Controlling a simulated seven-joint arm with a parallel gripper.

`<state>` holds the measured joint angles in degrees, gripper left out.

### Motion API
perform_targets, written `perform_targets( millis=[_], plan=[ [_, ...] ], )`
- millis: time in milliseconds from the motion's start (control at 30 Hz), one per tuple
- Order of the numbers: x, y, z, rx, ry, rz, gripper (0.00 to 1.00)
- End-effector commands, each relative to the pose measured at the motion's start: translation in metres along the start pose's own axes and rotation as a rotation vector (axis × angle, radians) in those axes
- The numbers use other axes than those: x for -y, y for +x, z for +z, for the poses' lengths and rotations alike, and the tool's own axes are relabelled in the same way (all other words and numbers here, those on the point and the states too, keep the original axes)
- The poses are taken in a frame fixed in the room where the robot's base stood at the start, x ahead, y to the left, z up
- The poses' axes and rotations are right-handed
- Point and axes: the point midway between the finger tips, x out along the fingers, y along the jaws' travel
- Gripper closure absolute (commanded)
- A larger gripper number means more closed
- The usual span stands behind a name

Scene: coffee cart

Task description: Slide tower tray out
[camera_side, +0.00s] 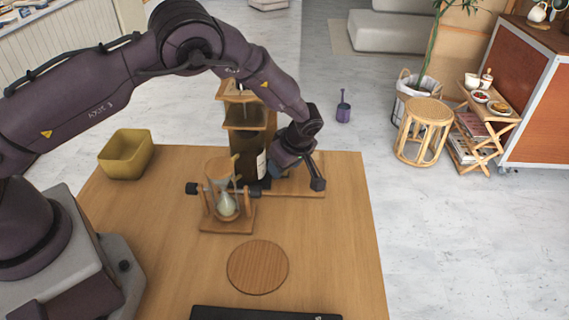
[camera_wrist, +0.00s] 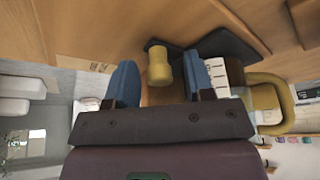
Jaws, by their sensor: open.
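The wooden tower (camera_side: 247,118) stands near the back of the table, with shelves above a dark, labelled bottle section. In the wrist view, a dark flat piece (camera_wrist: 235,46), which looks like the tower's tray, lies on the wood with a tan knob (camera_wrist: 158,66) at its left end. My gripper (camera_wrist: 159,80) is open, with one blue fingertip on each side of the knob. A gap shows at least on the left; contact on the right cannot be told. In the side view my gripper (camera_side: 279,170) is low at the tower's right side, and the knob is hidden there.
An hourglass-shaped glass in a wooden stand (camera_side: 226,196) is just in front of the tower. A round wooden board (camera_side: 257,267) and a dark mat (camera_side: 265,313) lie nearer. An olive bin (camera_side: 126,154) stands left. The right side of the table (camera_side: 345,240) is clear.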

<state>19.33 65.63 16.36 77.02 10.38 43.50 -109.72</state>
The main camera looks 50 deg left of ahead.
Motion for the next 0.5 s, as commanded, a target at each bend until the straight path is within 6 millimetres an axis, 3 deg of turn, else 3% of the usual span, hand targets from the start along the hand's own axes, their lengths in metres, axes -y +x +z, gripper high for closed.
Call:
perform_targets(
  millis=[233, 433, 500],
  plan=[
    [-0.0001, 0.0008, 0.0002, 0.0, 0.0, 0.001, 0.52],
    [-0.0001, 0.0007, 0.0002, 0.0, 0.0, 0.0, 0.95],
    [-0.0001, 0.0006, 0.0002, 0.0, 0.0, 0.0, 1.0]
  ],
)
